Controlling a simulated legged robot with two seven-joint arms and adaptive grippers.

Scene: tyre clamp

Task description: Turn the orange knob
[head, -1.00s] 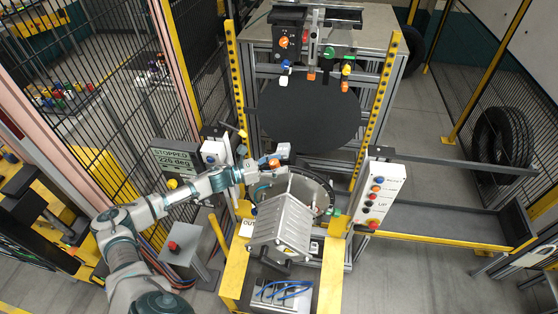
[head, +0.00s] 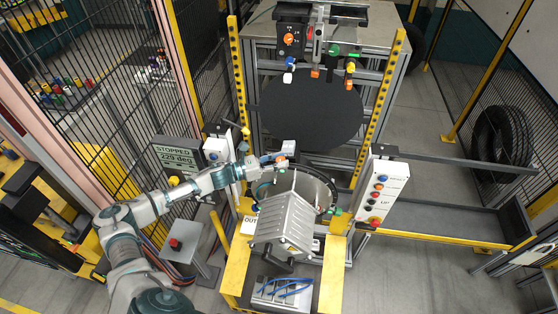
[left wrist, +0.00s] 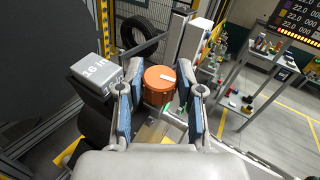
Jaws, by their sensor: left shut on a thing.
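The orange knob (left wrist: 160,88) is a round orange cylinder with a pale mark on its top. In the left wrist view it sits between the two blue-padded fingers of my left gripper (left wrist: 158,100), which is shut on it. In the head view my left gripper (head: 268,161) reaches in from the left to the rim of the round clamp (head: 318,188). There the knob is mostly hidden by the fingers. A grey block marked "16 in" (left wrist: 97,72) stands beside the knob; it also shows in the head view (head: 288,147). My right gripper is not in view.
A display (head: 176,154) reads "STOPPED" with an angle. A black disc (head: 310,112) is behind.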

